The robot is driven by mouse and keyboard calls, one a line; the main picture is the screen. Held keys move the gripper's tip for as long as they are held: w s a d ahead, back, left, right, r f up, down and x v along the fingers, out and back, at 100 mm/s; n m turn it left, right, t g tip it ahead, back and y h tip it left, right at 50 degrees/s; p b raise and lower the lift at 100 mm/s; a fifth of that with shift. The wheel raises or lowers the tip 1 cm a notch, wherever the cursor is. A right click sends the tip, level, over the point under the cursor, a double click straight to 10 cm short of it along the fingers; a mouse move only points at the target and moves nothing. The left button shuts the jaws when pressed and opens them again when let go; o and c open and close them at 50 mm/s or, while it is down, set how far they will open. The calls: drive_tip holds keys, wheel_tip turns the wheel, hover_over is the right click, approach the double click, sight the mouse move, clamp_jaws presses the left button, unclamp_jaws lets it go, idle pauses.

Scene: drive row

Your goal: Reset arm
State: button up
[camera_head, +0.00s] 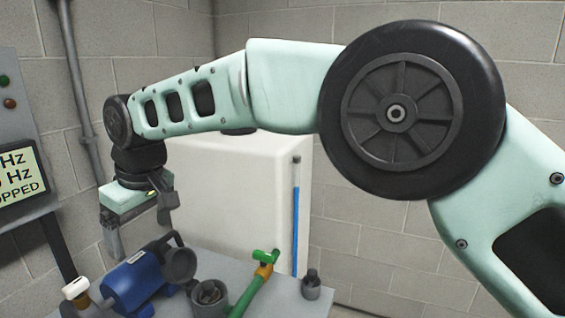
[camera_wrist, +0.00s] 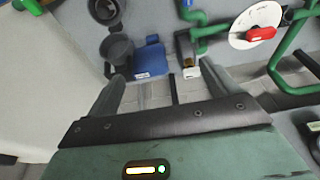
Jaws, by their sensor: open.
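My mint-green arm reaches across the head view from the lower right to the upper left, bent at a large black joint. My gripper (camera_head: 137,232) hangs at its far end on the left, pointing down above the blue motor and pump. In the wrist view my gripper (camera_wrist: 162,75) shows two dark fingers spread apart. Nothing shows between them but floor and equipment farther off. The gripper touches nothing that I can see.
Below stands a blue motor (camera_head: 137,282) beside dark pump parts (camera_head: 209,295). A green pipe with a valve (camera_head: 262,268) is to their right. A white tank (camera_head: 235,195) with a blue level tube (camera_head: 296,230) stands behind. A control panel (camera_head: 20,172) is at left.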

drive_tip(key=s+d+f+m, duration=0.2)
drive_tip(key=s+d, duration=0.5)
drive_tip(key=d, duration=0.6)
drive_tip(key=s+d+f+m+h, duration=0.1)
drive_tip(key=s+d+m, duration=0.1)
drive_tip(key=s+d, duration=0.5)
drive_tip(key=s+d+f+m+g+h, duration=0.1)
drive_tip(key=s+d, duration=0.6)
drive_tip(key=d, duration=1.2)
drive_tip(key=shift+s+d+f+m, duration=0.3)
drive_tip(key=shift+s+f+m, duration=0.1)
drive_tip(key=shift+f, duration=0.4)
